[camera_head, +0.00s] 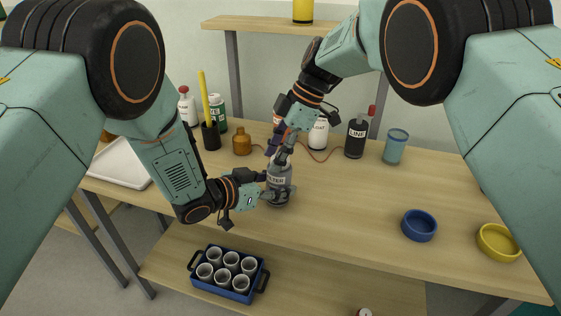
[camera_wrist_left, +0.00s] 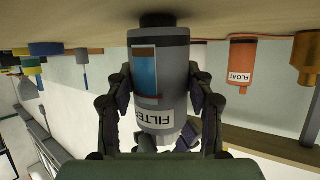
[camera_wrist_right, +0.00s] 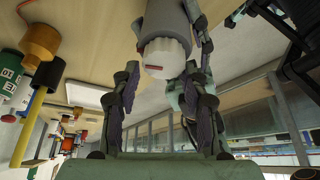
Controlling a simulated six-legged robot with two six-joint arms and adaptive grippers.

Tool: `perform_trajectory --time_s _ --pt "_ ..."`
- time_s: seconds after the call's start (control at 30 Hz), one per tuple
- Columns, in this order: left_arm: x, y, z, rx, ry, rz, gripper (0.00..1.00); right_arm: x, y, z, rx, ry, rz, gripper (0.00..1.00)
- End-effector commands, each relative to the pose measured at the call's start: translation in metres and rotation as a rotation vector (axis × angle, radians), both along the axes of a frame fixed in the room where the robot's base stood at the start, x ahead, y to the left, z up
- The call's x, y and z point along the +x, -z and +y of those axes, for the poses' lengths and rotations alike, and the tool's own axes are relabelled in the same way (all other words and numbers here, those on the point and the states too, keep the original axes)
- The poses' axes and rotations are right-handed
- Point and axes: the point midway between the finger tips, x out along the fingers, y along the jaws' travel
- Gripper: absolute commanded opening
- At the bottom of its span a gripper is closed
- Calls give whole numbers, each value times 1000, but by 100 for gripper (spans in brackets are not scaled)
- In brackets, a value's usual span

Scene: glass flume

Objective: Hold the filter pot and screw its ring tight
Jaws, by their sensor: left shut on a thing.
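The grey filter pot (camera_head: 279,184) stands upright on the bench, its label facing the front. My left gripper (camera_head: 273,190) is shut around its body from the left; the left wrist view shows the pot (camera_wrist_left: 160,95) between both fingers. My right gripper (camera_head: 279,155) is just above the pot, pointing down. In the right wrist view its fingers (camera_wrist_right: 165,95) are apart with nothing between the tips. The white ring (camera_wrist_right: 167,57) with a red mark shows just beyond those tips, on the pot's end. In the head view the right gripper mostly hides the ring.
Behind stand a brown bottle (camera_head: 242,142), a white bottle (camera_head: 318,135), a dark LINE bottle (camera_head: 356,138) and a blue-grey cup (camera_head: 395,147). Blue (camera_head: 419,225) and yellow (camera_head: 498,242) dishes sit right. A blue crate (camera_head: 256,285) of cups is on the lower shelf.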

Motion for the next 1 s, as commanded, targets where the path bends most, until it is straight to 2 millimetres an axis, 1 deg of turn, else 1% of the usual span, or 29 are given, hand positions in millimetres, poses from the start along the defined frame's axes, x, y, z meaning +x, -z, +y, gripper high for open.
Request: perform_trajectory --time_s 0.03,0.1,0.17,0.37,0.43,0.57,0.83,0.9,1.0 --pt "-4 5 0 8 6 9 17 3 0 0 0 3 -10 27" --pt "-4 5 0 8 7 9 17 3 0 0 0 3 -12 22" --pt "-5 5 0 7 8 9 17 3 0 -1 0 4 -13 20" --pt "-5 5 -1 8 12 7 17 4 0 0 0 7 -13 20" --pt "-5 5 -1 7 12 7 17 3 0 -1 -1 37 -12 21" --pt "-5 5 -2 7 13 7 17 3 0 -1 -1 176 -11 20" --pt "-6 4 -2 5 14 6 17 5 1 -2 -4 563 -8 20" --pt "-6 4 -2 5 14 6 17 5 1 -2 -2 633 -7 19" --pt "-6 4 -2 5 14 6 17 6 2 -2 -2 679 -6 19"
